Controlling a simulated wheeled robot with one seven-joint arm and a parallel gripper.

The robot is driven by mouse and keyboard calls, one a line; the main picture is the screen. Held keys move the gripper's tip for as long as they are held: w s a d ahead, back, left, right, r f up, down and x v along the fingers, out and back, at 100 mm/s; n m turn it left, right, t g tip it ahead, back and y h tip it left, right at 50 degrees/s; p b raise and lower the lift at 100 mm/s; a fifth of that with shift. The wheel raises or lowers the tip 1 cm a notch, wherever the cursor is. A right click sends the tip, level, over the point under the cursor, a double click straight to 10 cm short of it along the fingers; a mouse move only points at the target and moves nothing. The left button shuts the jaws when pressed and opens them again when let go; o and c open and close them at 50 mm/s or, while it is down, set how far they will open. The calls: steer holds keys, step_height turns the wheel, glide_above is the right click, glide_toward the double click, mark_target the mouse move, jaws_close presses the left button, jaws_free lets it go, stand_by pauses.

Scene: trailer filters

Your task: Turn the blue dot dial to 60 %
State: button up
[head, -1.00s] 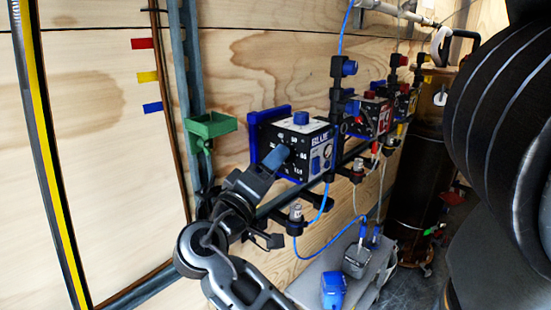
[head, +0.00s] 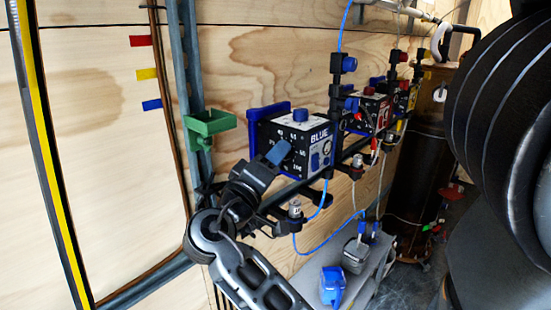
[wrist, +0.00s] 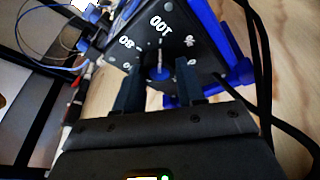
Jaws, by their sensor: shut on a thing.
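The blue-labelled control box (head: 322,143) is a dark box on a blue back plate, with a blue knob on top. Its dial face, with white percent numbers, also shows in the wrist view (wrist: 178,34). There "100", "80", "%" and "0" can be read; other numbers are partly hidden. My gripper (head: 277,155) is at this face. In the wrist view its two dark fingers (wrist: 160,82) are on either side of the dial (wrist: 160,73), which has a thin blue mark pointing up between the numbers. The gripper is shut on the dial.
A red box (head: 376,110) and a yellow box stand farther along the rail. A green bracket (head: 208,123) is on the post to the left. Blue hoses and fittings hang near the blue box. A grey bench with blue tools (head: 332,285) is below.

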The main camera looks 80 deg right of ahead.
steer(key=shift+c, duration=0.6)
steer(key=shift+r+n+p, duration=0.15)
steer(key=shift+n+p, duration=0.25)
steer(key=shift+p, duration=0.2)
steer(key=shift+r+n+t+y+p, duration=0.1)
steer(key=shift+n+y+p, duration=1.2)
steer(key=shift+n, duration=1.85)
steer(key=shift+r+n+t+y+p, duration=0.1)
steer(key=shift+n+y+p, duration=0.45)
steer(key=shift+n+p, duration=2.1)
steer(key=shift+r+n+t+y+p, duration=0.1)
steer(key=shift+n+y+p, duration=0.9)
steer(key=shift+n, duration=2.7)
